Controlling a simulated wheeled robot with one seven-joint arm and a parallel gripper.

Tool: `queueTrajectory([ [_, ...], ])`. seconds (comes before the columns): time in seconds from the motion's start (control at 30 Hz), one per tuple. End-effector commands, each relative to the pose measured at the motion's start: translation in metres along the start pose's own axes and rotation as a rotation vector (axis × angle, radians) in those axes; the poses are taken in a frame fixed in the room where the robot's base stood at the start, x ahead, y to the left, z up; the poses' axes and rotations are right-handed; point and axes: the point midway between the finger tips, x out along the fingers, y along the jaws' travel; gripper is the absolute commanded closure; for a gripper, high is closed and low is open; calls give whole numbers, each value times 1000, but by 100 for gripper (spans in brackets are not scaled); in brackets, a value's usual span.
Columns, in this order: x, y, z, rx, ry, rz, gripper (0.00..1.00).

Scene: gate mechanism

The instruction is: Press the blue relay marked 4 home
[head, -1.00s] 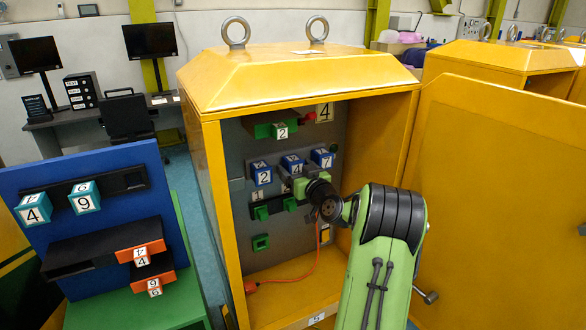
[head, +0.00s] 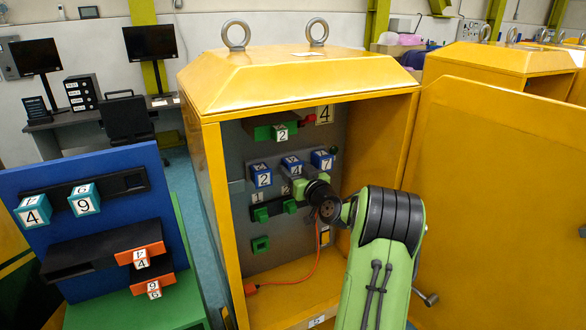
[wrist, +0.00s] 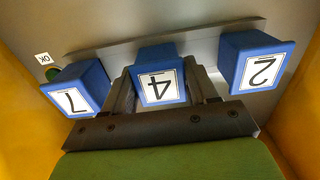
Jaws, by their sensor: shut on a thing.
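The blue relay marked 4 (head: 293,164) is in the middle of a row of three blue relays on the grey panel inside the yellow cabinet. In the wrist view the relay marked 4 (wrist: 158,78) appears upside down, between my two fingers. My gripper (wrist: 163,92) is shut on it, one finger on each side. In the head view my gripper (head: 300,184) reaches to the relay from below right. How deep the relay sits in its socket is hard to tell.
Blue relays marked 2 (head: 261,174) and 7 (head: 322,160) flank the middle one closely. A green relay marked 2 (head: 281,132) is above. The yellow cabinet door (head: 500,200) stands open at right. An orange cable (head: 312,268) hangs below.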

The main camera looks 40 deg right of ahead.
Motion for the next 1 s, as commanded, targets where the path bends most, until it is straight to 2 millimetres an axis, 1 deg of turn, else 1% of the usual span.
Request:
queueTrajectory([
  [0.13,0,0,0,0,0,0,74],
  [0.17,0,0,0,0,0,0,38],
  [0.3,0,0,0,0,-1,0,17],
  [0.33,0,0,0,0,-1,0,13],
  [0.57,0,0,1,0,-2,1,13],
  [0.67,-6,1,2,0,-3,2,13],
  [0.77,-24,2,3,0,-3,4,13],
  [1.0,-93,2,5,-1,-2,8,13],
])
